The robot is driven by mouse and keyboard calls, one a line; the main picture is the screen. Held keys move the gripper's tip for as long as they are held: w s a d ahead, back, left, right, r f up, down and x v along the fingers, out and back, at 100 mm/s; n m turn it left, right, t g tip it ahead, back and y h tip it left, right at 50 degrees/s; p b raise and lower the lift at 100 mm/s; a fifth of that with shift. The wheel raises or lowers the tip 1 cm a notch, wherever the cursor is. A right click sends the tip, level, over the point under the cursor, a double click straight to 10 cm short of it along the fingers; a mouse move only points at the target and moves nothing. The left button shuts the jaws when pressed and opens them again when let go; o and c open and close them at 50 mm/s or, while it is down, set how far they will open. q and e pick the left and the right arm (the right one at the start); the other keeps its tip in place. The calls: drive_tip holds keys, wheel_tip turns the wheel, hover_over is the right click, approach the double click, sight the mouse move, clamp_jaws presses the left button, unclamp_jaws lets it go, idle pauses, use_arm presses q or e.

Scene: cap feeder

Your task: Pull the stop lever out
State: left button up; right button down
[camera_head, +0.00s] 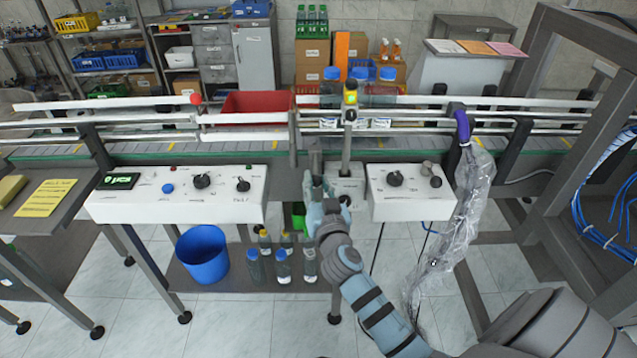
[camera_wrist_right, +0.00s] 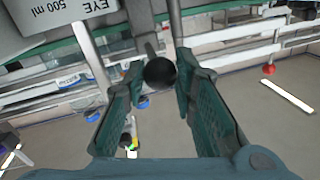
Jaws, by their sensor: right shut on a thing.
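The stop lever's black ball knob (camera_wrist_right: 160,72) shows in the right wrist view, between the two green finger pads near their tips. My right gripper (camera_wrist_right: 158,88) is shut on it. In the head view my right gripper (camera_head: 316,182) is at the front of the conveyor (camera_head: 95,151), between the two white control panels, and it hides the knob there. My left gripper is not in view.
The left control panel (camera_head: 222,205) and right control panel (camera_head: 411,205) flank my gripper closely. A signal post with a yellow head (camera_head: 350,97) rises just behind it.

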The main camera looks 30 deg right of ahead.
drive_tip(key=c, duration=1.7)
unclamp_jaws()
drive_tip(key=o, duration=0.4)
drive_tip(key=shift+s, duration=0.15)
drive_tip(key=shift+a, duration=0.15)
drive_tip(key=shift+s+a, duration=0.15)
drive_tip(key=shift+s, duration=0.2)
drive_tip(key=v, duration=1.1)
drive_tip(key=shift+s, duration=0.15)
